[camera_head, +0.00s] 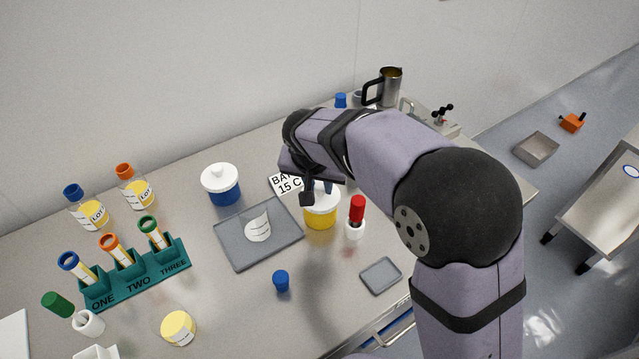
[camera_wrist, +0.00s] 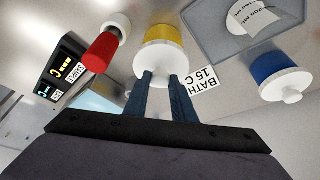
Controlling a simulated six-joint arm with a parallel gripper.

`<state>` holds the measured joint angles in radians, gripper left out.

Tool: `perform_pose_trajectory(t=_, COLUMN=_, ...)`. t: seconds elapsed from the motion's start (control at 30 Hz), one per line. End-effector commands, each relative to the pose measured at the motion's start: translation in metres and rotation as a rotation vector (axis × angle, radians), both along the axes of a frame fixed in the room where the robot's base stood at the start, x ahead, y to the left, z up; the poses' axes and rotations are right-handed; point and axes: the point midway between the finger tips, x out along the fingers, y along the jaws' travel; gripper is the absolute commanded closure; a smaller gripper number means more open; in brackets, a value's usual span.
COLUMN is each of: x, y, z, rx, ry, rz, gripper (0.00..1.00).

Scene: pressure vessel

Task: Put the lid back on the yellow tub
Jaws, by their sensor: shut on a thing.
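The yellow tub (camera_head: 320,219) stands on the bench at the middle right, with a white lid (camera_head: 325,205) at its top. In the wrist view the yellow wall (camera_wrist: 166,34) shows above the white lid (camera_wrist: 158,64). My gripper (camera_head: 318,188) is over the tub, pointing down. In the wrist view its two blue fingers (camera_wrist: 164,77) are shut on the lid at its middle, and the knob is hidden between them. The lid lies at the tub's rim; I cannot tell whether a small gap is left.
A red-capped white holder (camera_head: 356,218) stands close right of the tub. A grey tray (camera_head: 228,222) with a beaker and a blue tub (camera_head: 222,186) with a white lid are to the left. A BATH 15 C sign (camera_head: 285,184) lies behind. A small grey dish (camera_head: 381,276) is in front.

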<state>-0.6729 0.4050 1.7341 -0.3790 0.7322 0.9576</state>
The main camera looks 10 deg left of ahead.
Motion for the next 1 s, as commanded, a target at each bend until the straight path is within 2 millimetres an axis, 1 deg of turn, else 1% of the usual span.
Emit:
perform_pose_trajectory(t=0.43, x=0.0001, y=0.0001, z=0.0001, rx=0.0, ry=0.0, rz=0.0, gripper=0.98)
perform_pose_trajectory(t=0.47, x=0.0001, y=0.0001, z=0.0, rx=0.0, ry=0.0, rz=0.0, gripper=0.72)
perform_pose_trajectory(t=0.5, x=0.0001, y=0.0001, z=0.0, rx=0.0, ry=0.0, rz=0.0, gripper=0.62)
perform_pose_trajectory(t=0.53, x=0.0001, y=0.0001, z=0.0, rx=0.0, ry=0.0, rz=0.0, gripper=0.55)
perform_pose_trajectory(t=0.73, x=0.0, y=0.0001, z=-0.0001, rx=0.0, ry=0.0, rz=0.0, gripper=0.55)
perform_pose_trajectory(t=0.77, x=-0.0001, y=0.0, z=-0.0001, rx=0.0, ry=0.0, rz=0.0, gripper=0.53)
perform_pose_trajectory(t=0.8, x=0.0, y=0.0, z=-0.0001, rx=0.0, ry=0.0, rz=0.0, gripper=0.43)
perform_pose_trajectory(t=0.83, x=-0.0001, y=0.0, z=-0.0001, rx=0.0, ry=0.0, rz=0.0, gripper=0.36)
perform_pose_trajectory(t=1.0, x=0.0, y=0.0, z=-0.0002, rx=0.0, ry=0.0, rz=0.0, gripper=0.36)
